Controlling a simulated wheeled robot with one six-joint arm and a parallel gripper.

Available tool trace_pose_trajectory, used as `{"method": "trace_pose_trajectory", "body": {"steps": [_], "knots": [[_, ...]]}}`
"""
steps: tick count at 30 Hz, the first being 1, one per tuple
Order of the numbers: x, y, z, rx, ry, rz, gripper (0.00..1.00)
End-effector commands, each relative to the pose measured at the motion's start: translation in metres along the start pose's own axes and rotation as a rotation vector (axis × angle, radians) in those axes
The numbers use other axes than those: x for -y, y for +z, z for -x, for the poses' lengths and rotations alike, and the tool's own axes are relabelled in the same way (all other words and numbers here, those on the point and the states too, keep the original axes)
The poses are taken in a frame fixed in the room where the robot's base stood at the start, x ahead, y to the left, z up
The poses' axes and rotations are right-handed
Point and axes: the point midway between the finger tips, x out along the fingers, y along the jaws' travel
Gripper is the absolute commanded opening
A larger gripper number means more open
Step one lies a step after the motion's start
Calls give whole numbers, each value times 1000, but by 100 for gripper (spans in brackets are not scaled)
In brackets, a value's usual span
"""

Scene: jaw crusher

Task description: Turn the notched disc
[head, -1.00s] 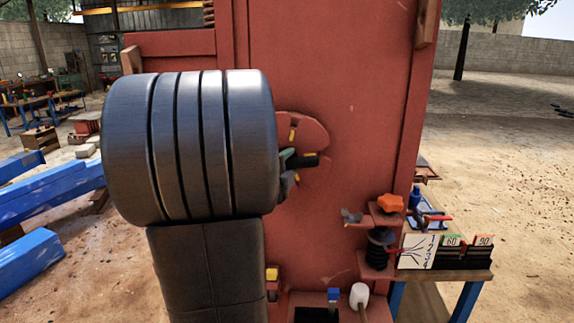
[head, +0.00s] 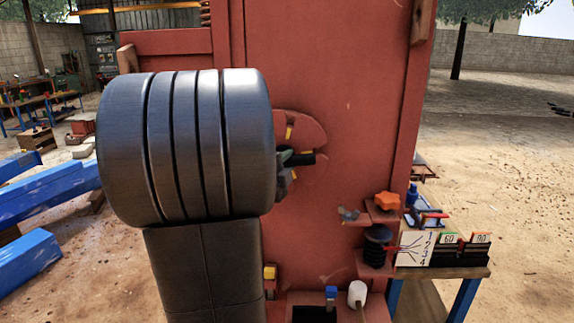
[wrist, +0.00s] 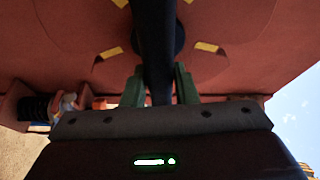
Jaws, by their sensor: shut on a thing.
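The notched disc (head: 309,130) is a red disc with yellow marks, set against the red crusher wall. My arm hides its left part in the head view. A black bar-like handle (head: 304,159) stands out from its middle. In the wrist view the disc (wrist: 222,22) spreads across the top, with yellow marks on both sides of the dark handle (wrist: 155,35). My gripper (wrist: 158,86) has its green fingers on either side of the handle, shut on it. The gripper (head: 287,162) is partly hidden behind my arm in the head view.
Right of the disc, small brackets on the wall carry an orange knob (head: 388,201) and a black spring-like part (head: 377,247). A bench (head: 440,272) with numbered cards stands at the right. Blue beams (head: 50,192) lie at the left.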

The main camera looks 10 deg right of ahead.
Motion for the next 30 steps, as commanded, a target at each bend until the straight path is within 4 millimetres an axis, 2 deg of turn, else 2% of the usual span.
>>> {"method": "trace_pose_trajectory", "body": {"steps": [14, 30], "knots": [[-1, 4, 0, 10, -30, 74, 0], [0, 5, 1, 11, -123, 297, 0]]}}
